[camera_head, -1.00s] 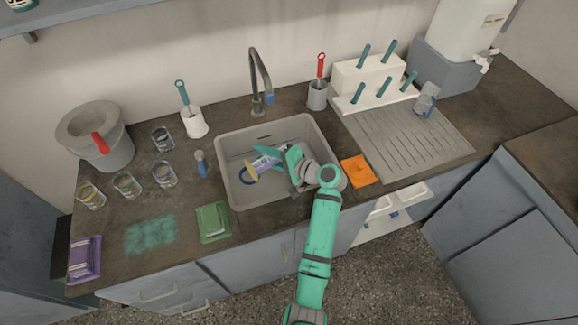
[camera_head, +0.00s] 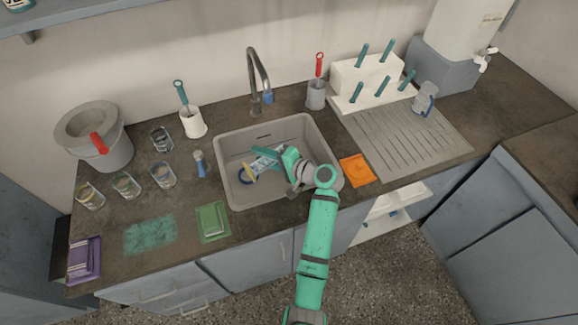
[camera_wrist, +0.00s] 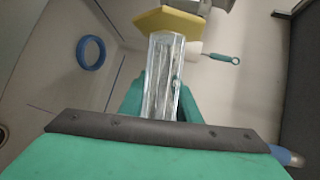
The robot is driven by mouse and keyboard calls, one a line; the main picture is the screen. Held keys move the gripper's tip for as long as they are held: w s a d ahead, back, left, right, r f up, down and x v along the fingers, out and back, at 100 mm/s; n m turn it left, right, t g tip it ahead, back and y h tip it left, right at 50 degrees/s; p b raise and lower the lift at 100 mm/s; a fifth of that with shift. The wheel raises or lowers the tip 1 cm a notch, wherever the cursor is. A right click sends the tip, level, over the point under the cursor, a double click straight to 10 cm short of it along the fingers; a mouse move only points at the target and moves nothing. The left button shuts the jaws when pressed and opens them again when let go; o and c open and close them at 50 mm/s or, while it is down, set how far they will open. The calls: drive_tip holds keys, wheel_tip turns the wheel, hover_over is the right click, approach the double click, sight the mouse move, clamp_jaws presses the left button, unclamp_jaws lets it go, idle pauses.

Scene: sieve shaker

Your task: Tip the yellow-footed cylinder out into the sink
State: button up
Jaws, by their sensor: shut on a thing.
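The yellow-footed cylinder is a clear glass cylinder (camera_wrist: 163,75) with a yellow foot (camera_wrist: 170,22). My gripper (camera_head: 268,159) is shut on its glass body, one teal finger on each side in the wrist view (camera_wrist: 161,103). In the head view the cylinder (camera_head: 264,163) is over the grey sink (camera_head: 229,191), tipped well over, its yellow foot (camera_head: 250,173) toward the lower left. Its mouth end is hidden by my gripper. I cannot tell whether liquid is in it or running out.
A blue ring (camera_wrist: 90,53) lies in the sink. The faucet (camera_head: 259,80) stands behind it. Several glasses (camera_head: 163,175) stand farther left.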

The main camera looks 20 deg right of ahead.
drive_tip(key=n+h+b, duration=0.1)
drive_tip(key=n+h, duration=0.2)
drive_tip(key=a+n+t+h+b, duration=0.1)
drive_tip(key=n+h, duration=0.2)
drive_tip(key=n, duration=0.1)
drive_tip(key=a+n+t+h+b, duration=0.1)
drive_tip(key=n+h, duration=0.1)
drive_tip(key=n, duration=0.1)
drive_tip(key=shift+s+a+n+h, duration=0.15)
drive_tip(key=shift+s+n+h, duration=0.1)
drive_tip(key=shift+n+h, duration=0.15)
idle(0.4)
idle(0.5)
